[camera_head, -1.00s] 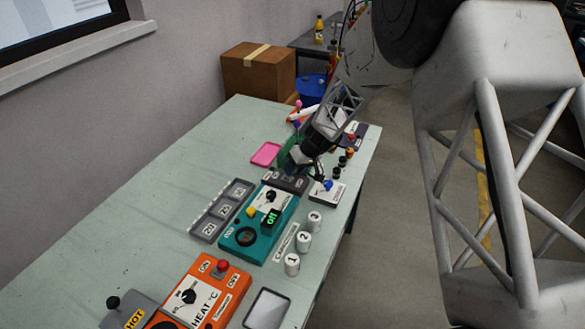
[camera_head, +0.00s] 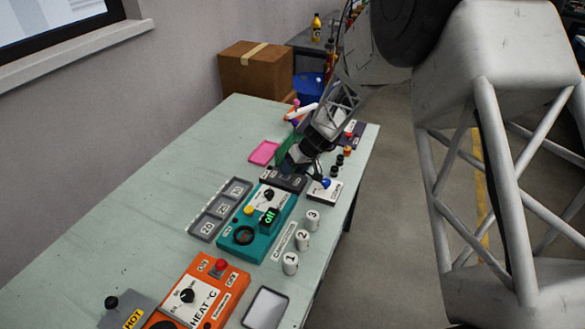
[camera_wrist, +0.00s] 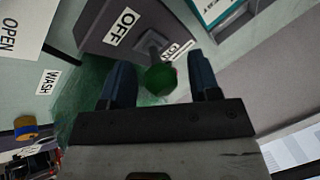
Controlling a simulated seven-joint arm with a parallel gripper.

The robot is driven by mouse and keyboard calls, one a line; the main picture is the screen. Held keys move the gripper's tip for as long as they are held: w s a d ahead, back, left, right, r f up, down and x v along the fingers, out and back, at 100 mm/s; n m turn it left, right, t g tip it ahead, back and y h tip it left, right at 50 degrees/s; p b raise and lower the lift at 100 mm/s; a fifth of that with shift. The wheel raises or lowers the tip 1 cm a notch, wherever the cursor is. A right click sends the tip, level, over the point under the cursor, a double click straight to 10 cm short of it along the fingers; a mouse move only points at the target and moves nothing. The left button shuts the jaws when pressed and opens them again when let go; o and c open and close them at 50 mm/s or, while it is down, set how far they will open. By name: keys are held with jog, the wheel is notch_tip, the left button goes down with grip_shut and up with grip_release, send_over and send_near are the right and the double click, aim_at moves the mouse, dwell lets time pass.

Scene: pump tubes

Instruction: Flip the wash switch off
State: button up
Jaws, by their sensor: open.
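The wash switch (camera_wrist: 112,30) is a dark grey box with white OFF and ON labels and a lever with a round green knob (camera_wrist: 160,79). A WASH label (camera_wrist: 47,83) lies on the table beside it in the wrist view. My gripper (camera_wrist: 158,68) is open, with one dark finger on each side of the green knob. The knob appears nearer the ON label; contact with the fingers cannot be told. In the head view my gripper (camera_head: 297,163) is low over the switch box (camera_head: 283,181) and hides its lever.
A teal unit (camera_head: 262,238) with a lit green display and a grey tray (camera_head: 220,207) stand in front. A white panel with a blue knob (camera_head: 326,184) is close on the right. The table's left side is clear.

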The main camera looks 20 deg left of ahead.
jog(key=shift+r, duration=0.1)
jog(key=v, duration=0.7)
jog(key=shift+d+r, duration=0.25)
dwell(0.4)
jog(key=s+d+r+m+t+h, duration=0.1)
jog(key=s+d+r+m, duration=0.1)
jog(key=s+d+r, duration=0.35)
jog(key=s+d+r+m, duration=0.1)
jog(key=s+d+r, duration=0.1)
jog(key=d+r, duration=0.65)
jog(key=s+d+r+m+t+h, duration=0.1)
jog(key=s+d+r+m, duration=0.2)
jog(key=d, duration=0.8)
jog(key=s+d+r+m+t+h, duration=0.1)
jog(key=s+d+r+m+h, duration=0.1)
jog(key=s+d, duration=0.9)
jog(key=s+d+r+m+t+h, duration=0.1)
jog(key=s+d+r+m+h, duration=0.1)
jog(key=s+d, duration=0.9)
jog(key=s+r+m, duration=0.1)
jog(key=s+m, duration=0.1)
jog(key=s, duration=0.2)
jog(key=shift+s+d+t, duration=0.3)
jog(key=shift+s+d, duration=0.05)
